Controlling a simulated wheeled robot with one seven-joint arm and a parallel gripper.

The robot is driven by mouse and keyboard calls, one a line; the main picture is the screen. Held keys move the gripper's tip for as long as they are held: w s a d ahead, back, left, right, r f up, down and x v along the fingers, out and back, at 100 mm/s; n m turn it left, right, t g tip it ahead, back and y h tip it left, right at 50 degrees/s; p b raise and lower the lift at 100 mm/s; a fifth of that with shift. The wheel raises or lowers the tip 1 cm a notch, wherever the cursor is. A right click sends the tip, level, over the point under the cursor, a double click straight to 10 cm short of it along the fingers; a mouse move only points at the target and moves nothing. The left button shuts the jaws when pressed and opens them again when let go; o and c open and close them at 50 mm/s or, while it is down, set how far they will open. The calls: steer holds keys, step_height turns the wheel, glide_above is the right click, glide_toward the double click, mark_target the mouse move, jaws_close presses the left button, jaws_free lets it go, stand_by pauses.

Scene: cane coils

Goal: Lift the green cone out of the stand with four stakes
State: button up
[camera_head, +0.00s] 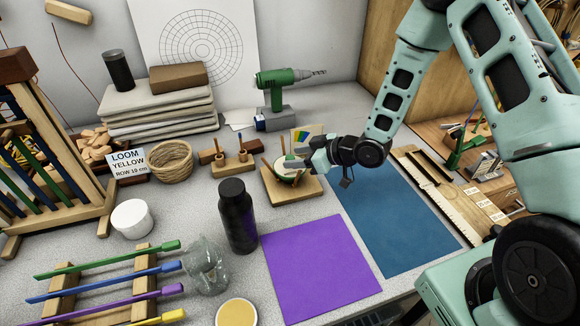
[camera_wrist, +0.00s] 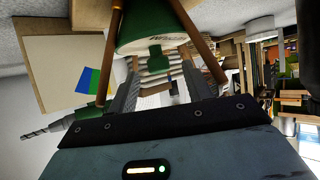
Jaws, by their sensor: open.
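The green cone (camera_head: 287,179) sits in a stand (camera_head: 305,193) with a square wooden base and upright brown stakes, near the middle of the table. In the wrist view, the cone (camera_wrist: 148,28) shows green with a pale face, between two brown stakes (camera_wrist: 203,42). My gripper (camera_head: 303,164) reaches in from the right, close to the cone. In the wrist view, my gripper's fingers (camera_wrist: 160,72) are apart, with the cone just ahead of the gap; I cannot tell whether they touch it. In the head view, the gripper hides part of the cone and stakes.
A black bottle (camera_head: 237,215) stands left of the stand, with a glass jar (camera_head: 205,265) nearby. A green drill (camera_head: 275,90) and a colour card (camera_head: 305,136) are behind. Purple (camera_head: 318,270) and blue (camera_head: 392,222) mats lie clear in front and right.

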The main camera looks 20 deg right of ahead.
steer(key=shift+w+a+f, duration=0.35)
steer(key=shift+w+a, duration=0.05)
jaws_close()
